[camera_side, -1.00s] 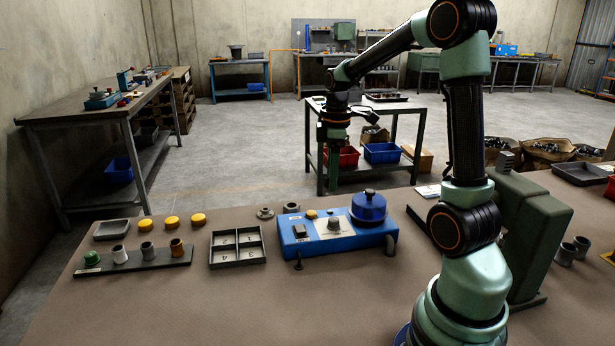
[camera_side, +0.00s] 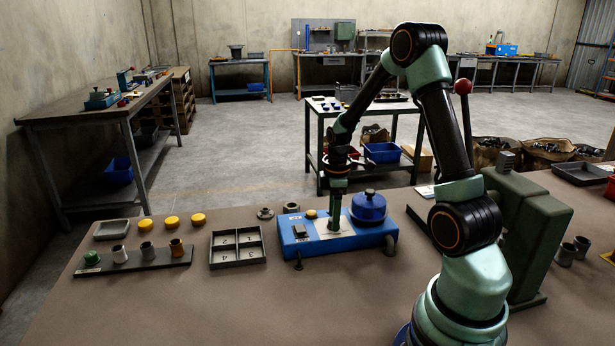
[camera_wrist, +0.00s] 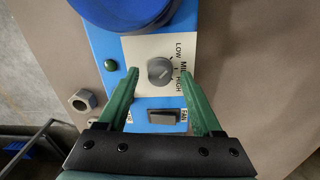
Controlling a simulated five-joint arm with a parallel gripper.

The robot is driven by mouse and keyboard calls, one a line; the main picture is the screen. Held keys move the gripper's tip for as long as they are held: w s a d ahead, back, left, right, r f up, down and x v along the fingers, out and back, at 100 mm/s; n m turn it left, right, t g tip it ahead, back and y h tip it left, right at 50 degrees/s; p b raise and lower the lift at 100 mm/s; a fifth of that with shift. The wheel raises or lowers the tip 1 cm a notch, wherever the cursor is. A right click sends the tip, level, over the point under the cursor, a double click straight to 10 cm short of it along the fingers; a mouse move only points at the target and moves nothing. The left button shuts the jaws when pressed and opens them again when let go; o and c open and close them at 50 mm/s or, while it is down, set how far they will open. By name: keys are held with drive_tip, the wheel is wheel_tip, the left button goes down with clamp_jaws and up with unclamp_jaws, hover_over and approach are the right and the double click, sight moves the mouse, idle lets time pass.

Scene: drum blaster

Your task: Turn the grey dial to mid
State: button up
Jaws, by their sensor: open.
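The grey dial (camera_wrist: 160,71) sits on a white plate of the blue blaster box (camera_side: 350,243), with LOW, MID and HIGH printed along one side. Its pointer is too small to read surely. My gripper (camera_wrist: 160,74) is open, pointing down over the box. Its green fingers stand on either side of the dial, apart from it in the wrist view. In the side view my gripper (camera_side: 335,221) hides most of the dial.
A blue drum (camera_side: 368,207) stands on the box close to the right of my gripper. A four-part tray (camera_side: 238,246) lies to the left. A red-knobbed lever (camera_side: 463,88) rises at right.

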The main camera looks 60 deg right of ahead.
drive_tip(key=shift+f, duration=0.25)
clamp_jaws()
drive_tip(key=shift+m, duration=0.3)
drive_tip(key=m, duration=0.4)
drive_tip(key=shift+m, duration=2)
drive_tip(key=shift+a, duration=0.1)
drive_tip(key=shift+w, duration=0.1)
